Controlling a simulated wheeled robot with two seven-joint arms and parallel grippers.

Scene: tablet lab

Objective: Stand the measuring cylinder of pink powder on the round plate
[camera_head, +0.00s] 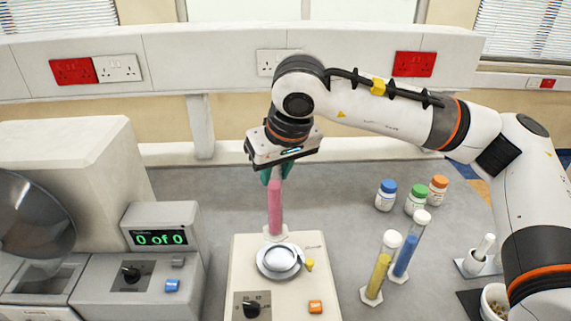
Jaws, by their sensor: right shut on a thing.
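The measuring cylinder of pink powder (275,208) is upright in the middle of the view. My right gripper (275,174) is shut on its top with teal fingertips. The cylinder's base shows just behind the round plate (262,268); whether it touches anything beneath is hard to tell. The round plate is a silver disc on a cream machine (240,285) with a black knob and an orange button. A small yellow-tipped part sits at the plate's right edge. My left gripper is not in view.
Cylinders of yellow powder (380,275) and blue powder (405,257) stand right of the machine. Several capped bottles (386,196) stand behind them. A mortar (493,301) and a pestle on a stand (482,255) are at the right. A counter display (160,238) reads "0 of 0" at left.

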